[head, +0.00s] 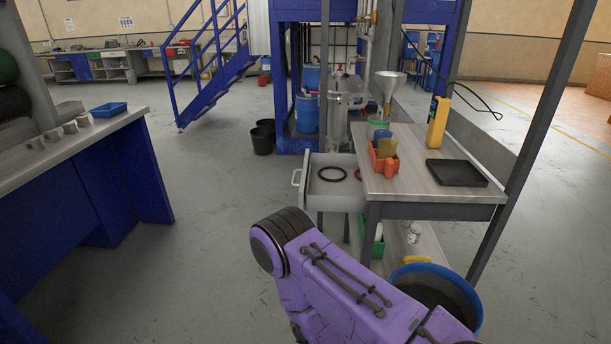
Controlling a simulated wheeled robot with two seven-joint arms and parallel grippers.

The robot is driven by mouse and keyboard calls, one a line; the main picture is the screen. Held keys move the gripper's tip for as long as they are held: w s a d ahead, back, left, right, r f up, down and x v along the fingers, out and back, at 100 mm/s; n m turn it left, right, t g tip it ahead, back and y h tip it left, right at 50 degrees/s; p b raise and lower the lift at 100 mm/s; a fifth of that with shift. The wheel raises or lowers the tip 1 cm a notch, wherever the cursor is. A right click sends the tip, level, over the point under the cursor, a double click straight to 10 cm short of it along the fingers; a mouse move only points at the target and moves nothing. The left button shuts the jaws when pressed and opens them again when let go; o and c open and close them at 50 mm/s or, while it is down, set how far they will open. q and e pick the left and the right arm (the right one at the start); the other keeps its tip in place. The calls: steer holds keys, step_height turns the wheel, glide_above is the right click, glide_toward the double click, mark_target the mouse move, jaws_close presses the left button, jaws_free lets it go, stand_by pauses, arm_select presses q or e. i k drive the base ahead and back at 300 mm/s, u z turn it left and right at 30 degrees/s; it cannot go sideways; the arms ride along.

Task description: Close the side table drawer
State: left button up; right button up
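The side table (420,190) stands right of centre with a pale wood-look top. Its light grey drawer (334,203) is pulled out on the table's left side, with a white handle (296,178) at its left end. A black ring (332,174) and a red ring, partly hidden by the table edge, lie inside the drawer. One purple arm of mine reaches up from the bottom, below and in front of the drawer; no gripper shows on it. Neither gripper is in view.
On the side table are a red bin (384,163), a yellow device (437,122) and a black tray (457,173). A blue bucket (473,288) stands at the lower right. A grey post rises beside the table. Floor left of the drawer is open up to the blue workbench (125,180).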

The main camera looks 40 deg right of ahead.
mark_target(344, 179)
steer(key=i, duration=1.4)
steer(key=z, duration=1.65)
steer(key=k, duration=0.6)
steer(key=u, duration=0.7)
steer(key=i, duration=0.6)
steer(key=z, duration=0.85)
steer(key=i, duration=0.85)
steer(key=z, duration=0.95)
